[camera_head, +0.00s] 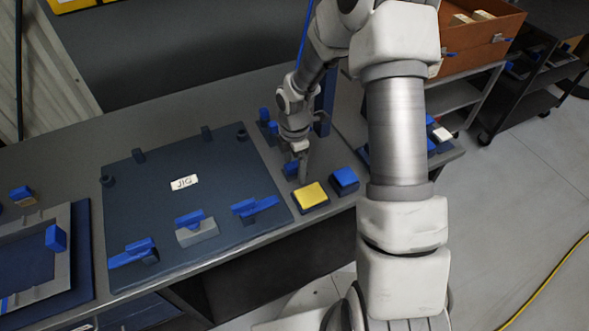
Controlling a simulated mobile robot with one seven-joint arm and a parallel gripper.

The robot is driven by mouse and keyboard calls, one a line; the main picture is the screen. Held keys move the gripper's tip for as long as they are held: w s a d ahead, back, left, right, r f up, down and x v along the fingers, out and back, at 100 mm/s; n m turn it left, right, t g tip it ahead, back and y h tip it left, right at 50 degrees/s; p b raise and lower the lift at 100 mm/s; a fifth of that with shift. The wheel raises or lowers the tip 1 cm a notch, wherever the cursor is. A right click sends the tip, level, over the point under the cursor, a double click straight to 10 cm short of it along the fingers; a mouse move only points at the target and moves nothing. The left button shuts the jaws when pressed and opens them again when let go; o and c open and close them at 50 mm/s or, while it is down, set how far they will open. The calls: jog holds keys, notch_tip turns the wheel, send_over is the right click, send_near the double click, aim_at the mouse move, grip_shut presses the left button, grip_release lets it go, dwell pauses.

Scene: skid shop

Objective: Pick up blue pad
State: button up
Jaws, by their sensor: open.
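A blue pad (344,177) sits on a dark base on the grey workbench, at the right of a yellow pad (310,195). My gripper (302,176) points down over the bench, behind the yellow pad and to the left of the blue pad. It is open, and it appears apart from the blue pad. A small blue part (290,168) lies close beside my gripper, partly hidden by it. My arm passes to the right of the blue pad without covering it.
The dark jig board (184,230) with its JIG label (184,182) and several blue clamps fills the bench at left. A blue post (324,115) rises behind my gripper. A brown bin (490,30) stands on a shelf at the back right. Floor at right is mostly clear, with a yellow cable (545,278).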

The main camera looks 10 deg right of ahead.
aim_at(295, 163)
jog(key=shift+c, duration=0.3)
grip_shut()
jog(key=shift+r, duration=0.1)
jog(key=shift+r, duration=0.55)
notch_tip(295, 163, up, 3)
jog(key=shift+w+f+p, duration=0.1)
jog(key=shift+p, duration=0.2)
jog(key=s+d+r, duration=0.2)
jog(key=d, duration=0.1)
jog(key=s+d+r+p, duration=0.1)
jog(key=s+d+r, duration=0.1)
jog(key=d, duration=0.1)
jog(key=s+d+r, duration=0.2)
jog(key=d+r, duration=0.1)
jog(key=shift+s+d+p, duration=0.25)
jog(key=shift+d+p, duration=0.05)
jog(key=shift+d, duration=0.05)
